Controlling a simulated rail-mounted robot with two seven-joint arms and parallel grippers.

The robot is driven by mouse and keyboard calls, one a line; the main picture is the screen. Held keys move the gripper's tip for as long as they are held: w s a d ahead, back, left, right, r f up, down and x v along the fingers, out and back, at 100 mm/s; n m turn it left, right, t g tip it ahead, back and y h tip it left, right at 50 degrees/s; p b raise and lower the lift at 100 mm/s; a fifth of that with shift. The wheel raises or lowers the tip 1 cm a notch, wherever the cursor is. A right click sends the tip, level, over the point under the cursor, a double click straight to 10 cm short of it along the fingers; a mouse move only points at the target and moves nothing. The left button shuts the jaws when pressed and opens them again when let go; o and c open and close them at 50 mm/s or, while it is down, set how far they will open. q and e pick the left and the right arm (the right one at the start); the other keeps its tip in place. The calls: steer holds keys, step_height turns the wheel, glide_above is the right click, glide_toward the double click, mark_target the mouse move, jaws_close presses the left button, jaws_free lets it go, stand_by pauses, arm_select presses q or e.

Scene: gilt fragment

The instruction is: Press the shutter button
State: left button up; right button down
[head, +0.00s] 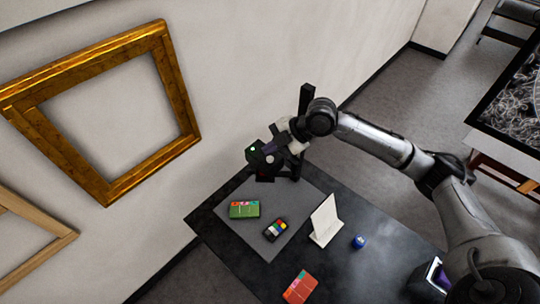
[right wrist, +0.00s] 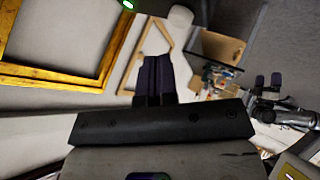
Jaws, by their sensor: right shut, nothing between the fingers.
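A black camera (head: 265,160) on a dark upright stand (head: 305,105) stands at the far end of the black table, with a green light on its top left. A small round greyish spot shows on it, but I cannot tell for sure whether this is the shutter button. My right gripper (head: 272,147) is right at the top of the camera; I cannot tell whether it touches. In the right wrist view its dark fingers (right wrist: 155,80) are together and empty, and the green light (right wrist: 127,4) shows at the top edge. My left gripper (right wrist: 269,81) shows there with its fingers apart.
On the table (head: 340,262) lie a grey mat (head: 250,216), a green box (head: 244,209), a colour-patch block (head: 275,230), a white folded card (head: 325,220), a blue item (head: 359,241) and a red box (head: 300,287). A gilt frame (head: 180,95) hangs on the wall.

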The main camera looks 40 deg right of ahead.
mark_target(271, 160)
steer(key=shift+r+p, duration=1.5)
steer(key=shift+r, duration=0.55)
